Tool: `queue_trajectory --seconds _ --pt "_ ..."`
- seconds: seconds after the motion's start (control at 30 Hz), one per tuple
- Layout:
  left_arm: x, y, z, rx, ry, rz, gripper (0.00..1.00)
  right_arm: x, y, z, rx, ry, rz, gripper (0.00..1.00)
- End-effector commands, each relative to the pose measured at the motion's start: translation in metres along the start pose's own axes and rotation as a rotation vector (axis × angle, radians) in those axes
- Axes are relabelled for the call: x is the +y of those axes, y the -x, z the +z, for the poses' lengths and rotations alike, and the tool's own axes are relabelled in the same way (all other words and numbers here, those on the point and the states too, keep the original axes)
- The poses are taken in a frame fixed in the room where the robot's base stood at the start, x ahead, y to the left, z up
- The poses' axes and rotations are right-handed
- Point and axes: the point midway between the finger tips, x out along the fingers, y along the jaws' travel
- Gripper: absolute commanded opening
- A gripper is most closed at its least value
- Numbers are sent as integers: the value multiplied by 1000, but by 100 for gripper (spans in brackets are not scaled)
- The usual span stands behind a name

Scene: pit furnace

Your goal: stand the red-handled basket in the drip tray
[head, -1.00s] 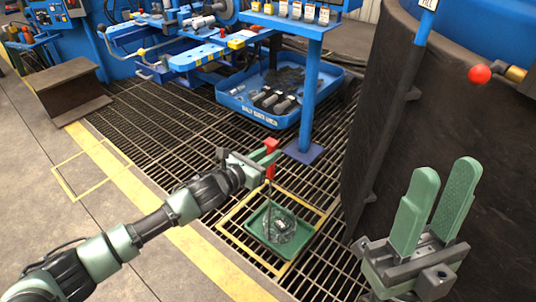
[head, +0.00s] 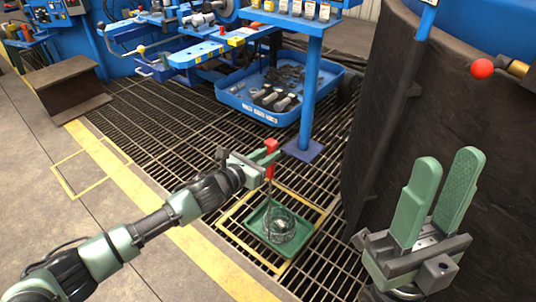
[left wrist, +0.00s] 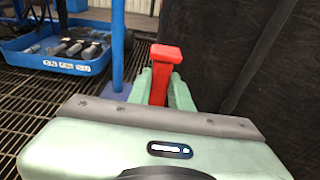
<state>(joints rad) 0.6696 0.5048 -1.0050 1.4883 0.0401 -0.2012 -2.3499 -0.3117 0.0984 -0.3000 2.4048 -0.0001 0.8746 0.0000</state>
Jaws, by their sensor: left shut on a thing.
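The red-handled basket has a red grip (head: 270,146) at the top and a round wire basket (head: 279,226) at the bottom. My left gripper (head: 264,160) is shut on the red handle, which also stands between the fingers in the left wrist view (left wrist: 164,72). The wire basket hangs over the green drip tray (head: 254,236) and shows within its outline. I cannot tell whether its bottom touches the tray. The tray lies inside a yellow frame on the floor grating. My right gripper (head: 436,205) is open and empty at the right, its fingers pointing up.
A blue bin (head: 268,112) with dark metal parts stands on the grating behind. A blue post (head: 309,95) rises beyond the tray. A large dark cylindrical wall (head: 385,130) fills the right. A steel beam (head: 66,86) lies at the left.

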Motion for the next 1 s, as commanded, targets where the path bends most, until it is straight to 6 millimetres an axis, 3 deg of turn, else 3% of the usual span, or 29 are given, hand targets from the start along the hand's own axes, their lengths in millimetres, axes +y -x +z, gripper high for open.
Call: queue_trajectory --seconds 0.27,0.3,0.37,0.6,0.7,1.0 --pt "-1 0 6 -10 -1 -3 0 0 -2 -2 10 0 -1 36" --pt "-1 0 6 -9 -1 -3 31 0 -2 -2 10 0 -1 36" --pt "-1 0 5 -8 -1 -3 45 0 -2 -2 10 0 0 36" --pt "0 0 2 -3 0 -1 45 0 -1 -1 6 0 2 36" --pt "0 0 -4 7 1 2 73 0 0 -1 4 0 2 36" --pt "0 0 -1 2 0 0 73 0 1 0 1 0 3 36"
